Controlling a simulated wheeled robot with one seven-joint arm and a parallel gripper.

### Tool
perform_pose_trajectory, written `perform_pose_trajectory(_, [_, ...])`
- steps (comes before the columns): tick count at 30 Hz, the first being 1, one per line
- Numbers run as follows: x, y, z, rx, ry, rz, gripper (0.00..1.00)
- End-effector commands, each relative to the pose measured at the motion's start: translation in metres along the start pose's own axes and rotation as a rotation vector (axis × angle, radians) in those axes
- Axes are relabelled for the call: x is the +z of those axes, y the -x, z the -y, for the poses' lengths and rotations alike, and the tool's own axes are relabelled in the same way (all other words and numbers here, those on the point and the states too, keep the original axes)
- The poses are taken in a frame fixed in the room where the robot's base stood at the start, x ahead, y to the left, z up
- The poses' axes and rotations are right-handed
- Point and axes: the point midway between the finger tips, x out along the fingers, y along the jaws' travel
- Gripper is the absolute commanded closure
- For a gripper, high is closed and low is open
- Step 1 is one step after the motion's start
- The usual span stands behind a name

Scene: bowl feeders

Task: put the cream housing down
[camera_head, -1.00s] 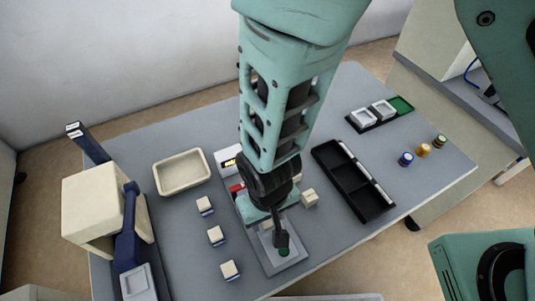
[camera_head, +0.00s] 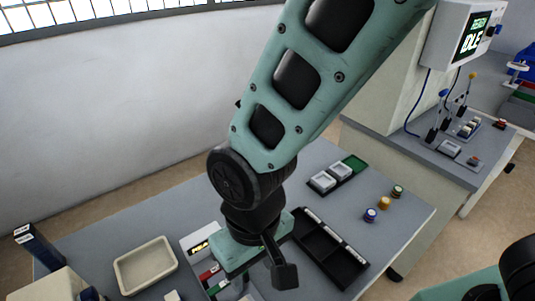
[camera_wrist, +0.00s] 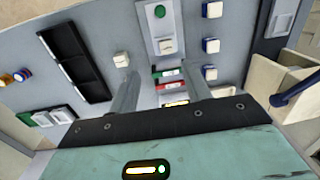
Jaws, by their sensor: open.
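My gripper (camera_wrist: 162,76) is open, with no object between its fingers. It hangs above the table. One plain cream block (camera_wrist: 121,60) stands on the table left of the grey fixture in the wrist view, near the left fingertip in the picture. Another cream piece (camera_wrist: 167,46) sits on the grey fixture (camera_wrist: 152,18), below its green button. Several cream blocks with blue sides, such as this one (camera_wrist: 209,73), stand in a row to the right. I cannot tell which of these is the cream housing. In the head view my arm hides most of the fixture.
A black compartment tray (camera_head: 328,250) lies right of my gripper. An empty cream bin (camera_head: 145,265) is at the left. Beyond are a tray of light squares (camera_head: 323,181) and several small coloured cylinders (camera_head: 384,203). Red and green labelled strips (camera_wrist: 168,76) lie below the fingers.

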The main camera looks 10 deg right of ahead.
Motion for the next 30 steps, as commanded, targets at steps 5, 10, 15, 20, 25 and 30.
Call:
perform_pose_trajectory(5, [0.027,0.05,-0.036,-0.049,0.068,-0.018,0.52])
perform_pose_trajectory(10, [0.054,0.076,-0.065,-0.02,0.138,-0.043,0.52])
perform_pose_trajectory(15, [0.07,0.086,-0.08,0.018,0.175,-0.053,0.52])
perform_pose_trajectory(20, [0.074,0.087,-0.084,0.029,0.186,-0.053,0.52])
perform_pose_trajectory(25, [0.073,0.087,-0.083,0.028,0.185,-0.053,0.52])
perform_pose_trajectory(30, [0.073,0.087,-0.083,0.027,0.184,-0.053,0.52])
